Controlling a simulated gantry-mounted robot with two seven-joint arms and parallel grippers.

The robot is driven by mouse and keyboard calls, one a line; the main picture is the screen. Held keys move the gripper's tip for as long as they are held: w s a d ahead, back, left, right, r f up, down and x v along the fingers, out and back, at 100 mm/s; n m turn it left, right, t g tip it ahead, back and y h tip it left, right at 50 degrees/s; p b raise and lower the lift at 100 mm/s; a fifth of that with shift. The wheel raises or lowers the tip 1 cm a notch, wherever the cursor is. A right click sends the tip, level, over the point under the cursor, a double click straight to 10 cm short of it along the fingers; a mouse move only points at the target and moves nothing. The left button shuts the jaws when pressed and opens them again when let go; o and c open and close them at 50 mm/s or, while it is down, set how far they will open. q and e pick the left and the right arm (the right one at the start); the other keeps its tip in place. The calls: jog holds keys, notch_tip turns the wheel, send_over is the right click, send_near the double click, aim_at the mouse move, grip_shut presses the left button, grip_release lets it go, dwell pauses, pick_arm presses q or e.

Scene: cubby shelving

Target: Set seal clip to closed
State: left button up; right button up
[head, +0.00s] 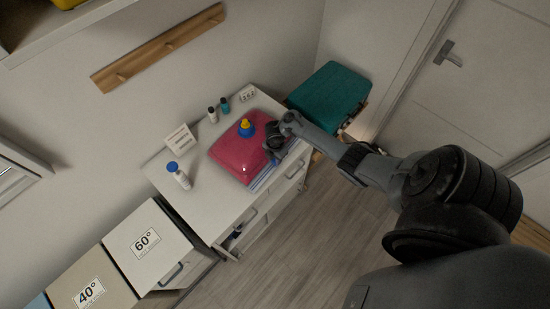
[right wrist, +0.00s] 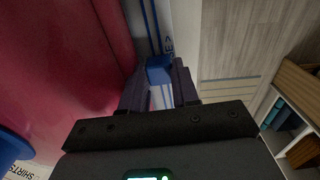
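A puffy crimson bag (head: 243,148) lies on the white cabinet top, with a blue and yellow cap (head: 246,128) on it. Its pale edge with blue lines (head: 262,180) runs along the cabinet's front side. In the right wrist view the blue seal clip (right wrist: 158,70) sits on this blue-lined strip (right wrist: 153,22), between the fingertips. My right gripper (head: 275,145) is at the bag's right front corner. In the right wrist view its dark fingers (right wrist: 159,80) appear to touch the clip on both sides. My left gripper is out of view.
A white bottle with a blue cap (head: 178,175), two small bottles (head: 212,114) and a sign (head: 181,140) stand on the cabinet top. Bins marked 60° (head: 143,250) and 40° (head: 88,282) are at lower left. A teal case (head: 328,95) is behind the gripper.

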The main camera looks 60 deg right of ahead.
aim_at(295, 140)
grip_shut()
jog(key=shift+d, duration=0.1)
jog(key=d+b, duration=0.2)
jog(key=d, duration=0.2)
jog(key=s+d+b, duration=0.1)
jog(key=d+b, duration=0.1)
jog(key=d, duration=0.3)
jog(key=s+d+b, duration=0.1)
jog(key=d+b, duration=0.1)
jog(key=d, duration=0.3)
jog(key=shift+s+d+f, duration=0.15)
jog(key=shift+s+d, duration=0.05)
jog(key=o, duration=0.8)
grip_release()
jog(key=shift+s+d, duration=0.1)
jog(key=shift+d, duration=0.05)
jog(key=shift+r, duration=0.2)
